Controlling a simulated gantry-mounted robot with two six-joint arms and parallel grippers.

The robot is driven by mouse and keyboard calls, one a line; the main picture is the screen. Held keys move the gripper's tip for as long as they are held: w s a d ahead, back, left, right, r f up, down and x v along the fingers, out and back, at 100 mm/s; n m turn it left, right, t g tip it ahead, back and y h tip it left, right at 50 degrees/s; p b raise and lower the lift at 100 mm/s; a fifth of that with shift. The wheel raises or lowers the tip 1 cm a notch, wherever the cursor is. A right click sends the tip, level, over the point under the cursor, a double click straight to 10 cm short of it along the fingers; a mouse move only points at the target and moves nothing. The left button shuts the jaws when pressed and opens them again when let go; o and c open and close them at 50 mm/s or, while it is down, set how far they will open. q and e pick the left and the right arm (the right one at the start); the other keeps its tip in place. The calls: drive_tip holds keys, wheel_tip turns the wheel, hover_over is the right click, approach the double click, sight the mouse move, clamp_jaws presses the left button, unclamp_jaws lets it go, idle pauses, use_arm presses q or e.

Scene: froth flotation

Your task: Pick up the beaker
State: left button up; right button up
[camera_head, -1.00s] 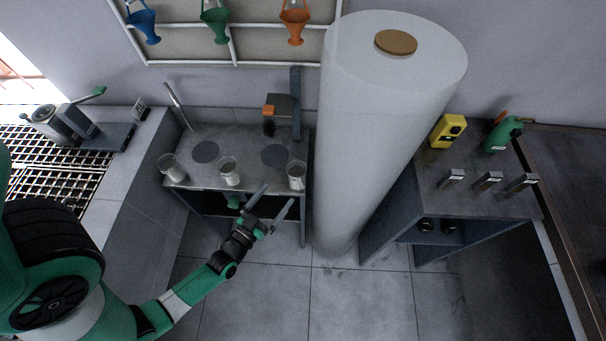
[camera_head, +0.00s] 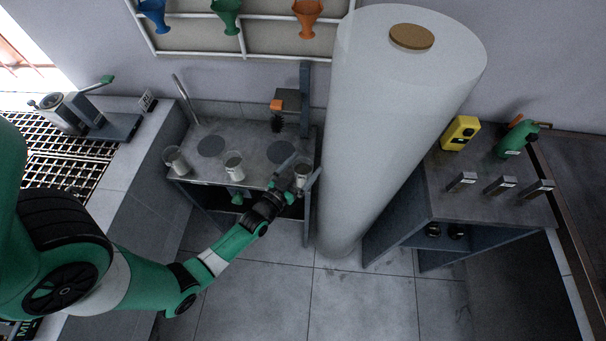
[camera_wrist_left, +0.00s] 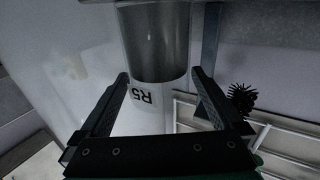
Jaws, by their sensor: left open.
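Three beakers stand along the front edge of the grey bench (camera_head: 215,175): a left one (camera_head: 176,161), a middle one (camera_head: 234,166) and a right one (camera_head: 302,176). My left gripper (camera_head: 303,167) is open at the right beaker, with a finger on each side of it in the head view. In the left wrist view, a clear beaker (camera_wrist_left: 155,50) with dark grey contents and an upside-down label reading R5 lies ahead of and between the open fingers (camera_wrist_left: 160,82). I cannot tell whether the fingers touch it. My right gripper is not in view.
A tall white cylinder (camera_head: 395,130) stands close right of the bench. A dark post (camera_head: 304,100) with a brush rises behind the right beaker. A side table (camera_head: 480,205) holds a yellow device (camera_head: 459,132) and a green bottle (camera_head: 517,138). The floor in front is clear.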

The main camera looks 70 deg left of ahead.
use_arm(q)
drive_tip(key=c, duration=1.4)
